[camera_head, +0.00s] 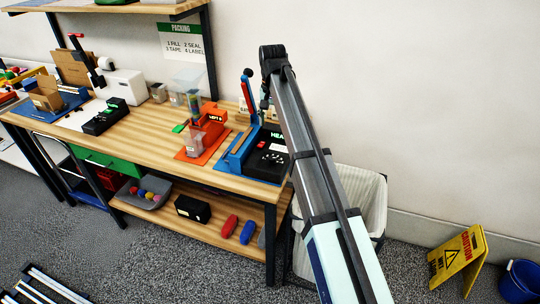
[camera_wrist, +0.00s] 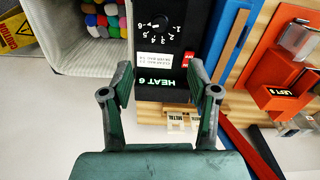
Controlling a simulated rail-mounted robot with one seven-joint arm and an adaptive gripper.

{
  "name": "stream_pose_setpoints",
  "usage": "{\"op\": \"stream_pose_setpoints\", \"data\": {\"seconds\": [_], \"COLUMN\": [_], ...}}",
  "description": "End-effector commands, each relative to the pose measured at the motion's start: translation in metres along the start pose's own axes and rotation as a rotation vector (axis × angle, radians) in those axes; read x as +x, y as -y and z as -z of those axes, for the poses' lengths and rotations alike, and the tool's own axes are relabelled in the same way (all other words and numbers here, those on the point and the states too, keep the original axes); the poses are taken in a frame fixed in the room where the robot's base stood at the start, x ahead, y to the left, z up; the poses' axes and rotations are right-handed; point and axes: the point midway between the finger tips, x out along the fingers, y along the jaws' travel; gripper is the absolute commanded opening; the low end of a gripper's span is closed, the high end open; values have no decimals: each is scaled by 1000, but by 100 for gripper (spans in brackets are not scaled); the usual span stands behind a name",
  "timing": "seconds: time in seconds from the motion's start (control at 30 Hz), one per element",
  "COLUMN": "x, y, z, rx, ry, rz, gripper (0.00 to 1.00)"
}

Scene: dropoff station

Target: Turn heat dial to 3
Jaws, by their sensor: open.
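The heat sealer (camera_head: 236,163) stands at the right end of the workbench, blue with a black control panel and a raised arm. In the wrist view its panel appears upside down. The round black heat dial (camera_wrist: 159,25) has numbers around it, and the green display (camera_wrist: 153,82) reads HEAT 6. A small white label (camera_wrist: 153,61) and a red switch (camera_wrist: 188,56) sit between them. My gripper (camera_wrist: 160,78) is open and empty, its fingers either side of the display in the picture, with the dial beyond the fingertips. In the head view my arm hides part of the panel.
An orange weighing device (camera_head: 207,125) stands left of the sealer; it also shows in the wrist view (camera_wrist: 284,75). A white-lined bin (camera_head: 370,195) with coloured items stands right of the bench. A yellow caution sign (camera_head: 457,258) and blue bucket (camera_head: 520,282) are further right.

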Motion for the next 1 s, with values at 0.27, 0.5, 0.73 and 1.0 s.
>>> {"op": "stream_pose_setpoints", "data": {"seconds": [0.27,0.5,0.73,1.0], "x": [48,94,132,156], "y": [-1,-1,-1,0], "z": [-2,-1,-1,0], "rx": [0,0,0,0], "ry": [2,2,1,0], "rz": [-1,-1,0,0], "gripper": [60,60,60,60]}}
